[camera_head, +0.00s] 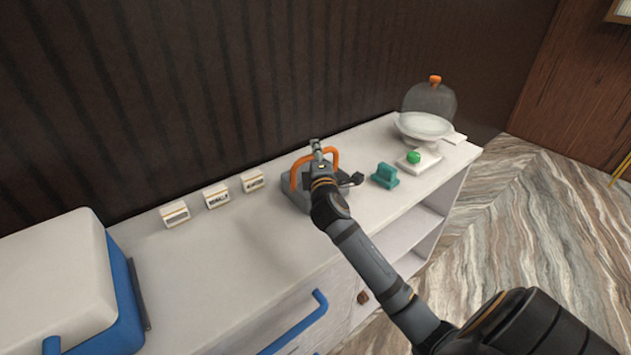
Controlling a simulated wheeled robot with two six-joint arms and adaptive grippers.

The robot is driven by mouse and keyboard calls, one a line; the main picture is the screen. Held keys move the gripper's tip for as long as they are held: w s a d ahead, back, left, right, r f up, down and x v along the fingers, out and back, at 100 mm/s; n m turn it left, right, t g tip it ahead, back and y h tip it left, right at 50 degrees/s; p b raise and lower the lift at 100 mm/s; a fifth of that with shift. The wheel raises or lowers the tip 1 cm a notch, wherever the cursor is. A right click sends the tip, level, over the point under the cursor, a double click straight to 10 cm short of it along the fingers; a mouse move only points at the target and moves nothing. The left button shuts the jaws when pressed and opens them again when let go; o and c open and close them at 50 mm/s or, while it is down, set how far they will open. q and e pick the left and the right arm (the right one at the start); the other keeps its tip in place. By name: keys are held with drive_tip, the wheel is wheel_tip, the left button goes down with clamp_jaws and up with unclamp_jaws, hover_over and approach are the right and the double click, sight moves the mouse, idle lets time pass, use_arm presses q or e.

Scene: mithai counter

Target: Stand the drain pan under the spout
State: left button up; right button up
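My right gripper (317,150) reaches over the counter from the lower right, at a grey object (293,187) with an orange arched handle (331,153). The arm hides much of this object, and I cannot tell whether it is the drain pan or whether the gripper touches it. The fingers are too small to tell whether they are open or shut. I cannot make out a spout clearly. My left gripper is not in view.
On the white counter (240,262) stand several labelled small blocks (216,196), a teal holder (386,176), a green ball (413,157) on a white base, a white dish (424,126) and a clear dome (430,99). A blue-and-white box (60,275) fills the left end. The counter's front middle is clear.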

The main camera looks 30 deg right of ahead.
clamp_jaws()
idle(0.3)
